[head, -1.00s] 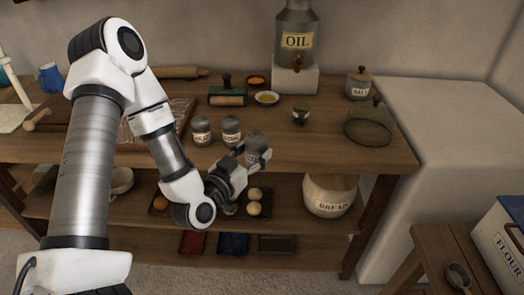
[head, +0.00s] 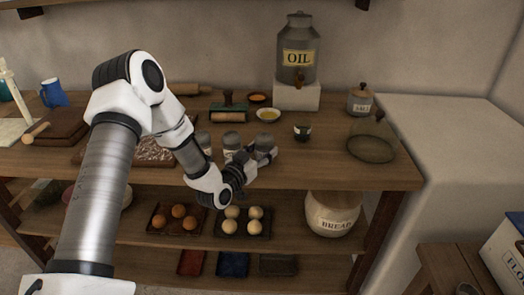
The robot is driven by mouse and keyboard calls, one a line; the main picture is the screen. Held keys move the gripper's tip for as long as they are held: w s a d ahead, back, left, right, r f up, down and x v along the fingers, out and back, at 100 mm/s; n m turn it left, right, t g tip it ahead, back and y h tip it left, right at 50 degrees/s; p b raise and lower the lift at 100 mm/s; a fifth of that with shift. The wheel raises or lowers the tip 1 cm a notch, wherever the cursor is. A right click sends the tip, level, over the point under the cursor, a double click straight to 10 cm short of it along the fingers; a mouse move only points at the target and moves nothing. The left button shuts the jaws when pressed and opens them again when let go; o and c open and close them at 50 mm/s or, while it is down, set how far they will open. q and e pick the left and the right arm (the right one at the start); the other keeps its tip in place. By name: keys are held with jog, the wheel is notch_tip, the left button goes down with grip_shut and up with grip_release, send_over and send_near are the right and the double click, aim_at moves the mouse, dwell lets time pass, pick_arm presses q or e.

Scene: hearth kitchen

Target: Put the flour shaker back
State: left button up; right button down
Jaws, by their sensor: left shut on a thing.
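My left gripper (head: 262,156) is shut on a grey metal shaker (head: 265,144), which is upright at the front part of the wooden worktop. Its label is hidden by the gripper, and I cannot tell whether its base touches the wood. Two similar shakers stand to its left: a middle one (head: 232,141) close beside it and another one (head: 203,139), both partly covered by my arm. My right gripper is not in view.
Behind are a small bowl (head: 268,115), a dark cup (head: 302,132) and the oil can (head: 299,48) on a white block. A glass dome (head: 373,139) stands to the right. Worktop right of the held shaker is clear. Egg trays (head: 243,230) sit on the shelf below.

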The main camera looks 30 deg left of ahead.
pick_arm(q)
jog(key=shift+s, duration=0.1)
jog(key=o, duration=1)
jog(key=shift+f, duration=0.1)
jog(key=shift+c, duration=0.2)
